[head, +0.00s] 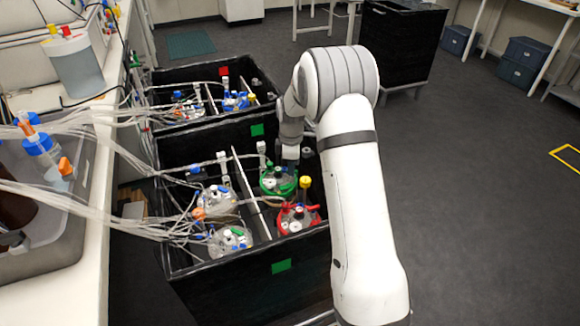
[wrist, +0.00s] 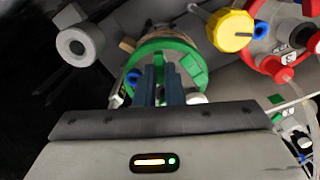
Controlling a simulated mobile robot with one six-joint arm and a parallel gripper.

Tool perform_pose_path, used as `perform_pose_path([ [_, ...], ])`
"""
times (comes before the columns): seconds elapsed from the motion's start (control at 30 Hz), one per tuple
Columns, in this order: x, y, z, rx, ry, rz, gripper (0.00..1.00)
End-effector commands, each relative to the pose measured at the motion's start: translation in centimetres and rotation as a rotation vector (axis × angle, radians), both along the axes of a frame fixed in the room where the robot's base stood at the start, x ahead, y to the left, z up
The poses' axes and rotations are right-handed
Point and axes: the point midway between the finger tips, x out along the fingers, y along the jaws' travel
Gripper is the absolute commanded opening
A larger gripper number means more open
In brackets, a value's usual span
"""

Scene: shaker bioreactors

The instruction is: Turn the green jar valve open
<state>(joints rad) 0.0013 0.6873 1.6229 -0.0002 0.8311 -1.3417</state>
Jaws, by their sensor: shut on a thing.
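The green-lidded jar (head: 268,186) stands in the near black box, in its right part. Its green ring (wrist: 188,48) shows in the wrist view, straight beyond the fingers. My gripper (wrist: 162,72) reaches over this lid, its two dark blue fingers close together and shut on the green jar's valve. The fingers hide most of the valve, so I cannot tell how far it is turned. In the head view my gripper (head: 289,158) comes down from above at the back edge of the green lid.
The red-lidded jar (head: 298,219) with a yellow cap (wrist: 231,31) stands close by. A grey cylindrical fitting (wrist: 78,43) is left of the fingers. Other jars and clear tubes fill the box's left part. Open floor (head: 470,200) lies to the right.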

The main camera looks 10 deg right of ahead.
Motion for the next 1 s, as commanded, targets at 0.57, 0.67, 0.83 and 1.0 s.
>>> perform_pose_path([
  [0.57,-0.07,0.06,0.01,0.000,0.001,0.121,0.00],
  [0.67,-0.07,0.06,0.02,0.000,0.001,0.120,0.00],
  [0.83,-0.07,0.07,0.01,0.000,0.001,0.120,0.10],
  [1.0,-0.06,0.08,0.01,0.000,0.001,0.120,0.24],
])
